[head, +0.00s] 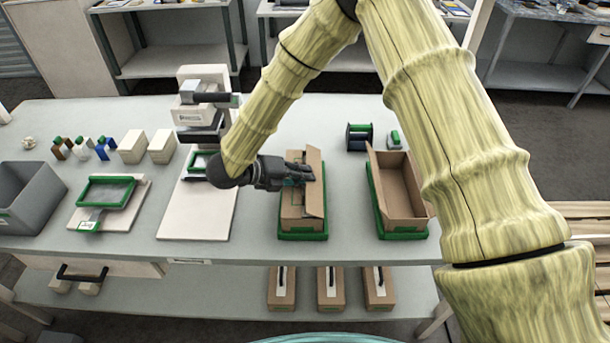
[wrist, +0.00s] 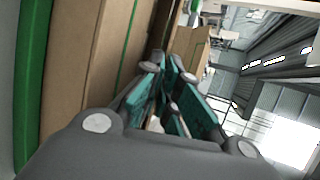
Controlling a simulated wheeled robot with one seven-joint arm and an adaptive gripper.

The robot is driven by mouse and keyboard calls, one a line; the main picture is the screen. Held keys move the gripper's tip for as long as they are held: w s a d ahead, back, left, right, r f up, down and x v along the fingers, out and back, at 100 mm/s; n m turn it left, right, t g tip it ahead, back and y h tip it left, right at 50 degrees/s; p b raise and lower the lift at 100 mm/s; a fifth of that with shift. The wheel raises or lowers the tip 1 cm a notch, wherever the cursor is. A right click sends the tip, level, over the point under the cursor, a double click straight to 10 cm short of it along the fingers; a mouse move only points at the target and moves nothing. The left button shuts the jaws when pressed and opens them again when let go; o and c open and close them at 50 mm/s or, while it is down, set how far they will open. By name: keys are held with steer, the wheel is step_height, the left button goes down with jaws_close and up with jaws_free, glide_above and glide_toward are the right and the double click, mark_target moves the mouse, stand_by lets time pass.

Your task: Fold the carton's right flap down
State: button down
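The carton (head: 300,221) is a brown box in a green-rimmed tray (head: 303,236) at the middle of the bench. Its top is largely covered on the left, and its right flap (head: 315,190) stands up along the right side. My gripper (head: 309,174) is just over the carton's top, left of and close to the raised flap; I cannot tell whether they touch. In the wrist view, my gripper's teal-padded fingers (wrist: 178,65) come together with nothing seen between them. Brown cardboard (wrist: 115,60) fills the left of that view, and the fingers hide part of it.
A second carton (head: 405,192), open on top, stands in a green tray to the right. A white scale-like station (head: 200,215) is on the left, with a green-framed tray (head: 107,192) and grey bin (head: 30,205) beyond. Small dark green-topped items (head: 359,137) stand behind.

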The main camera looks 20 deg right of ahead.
stand_by(0.5)
steer(key=c, duration=1.7)
jaws_free()
steer(key=shift+f, duration=0.1)
steer(key=shift+a, duration=0.1)
steer(key=shift+v, duration=3.95)
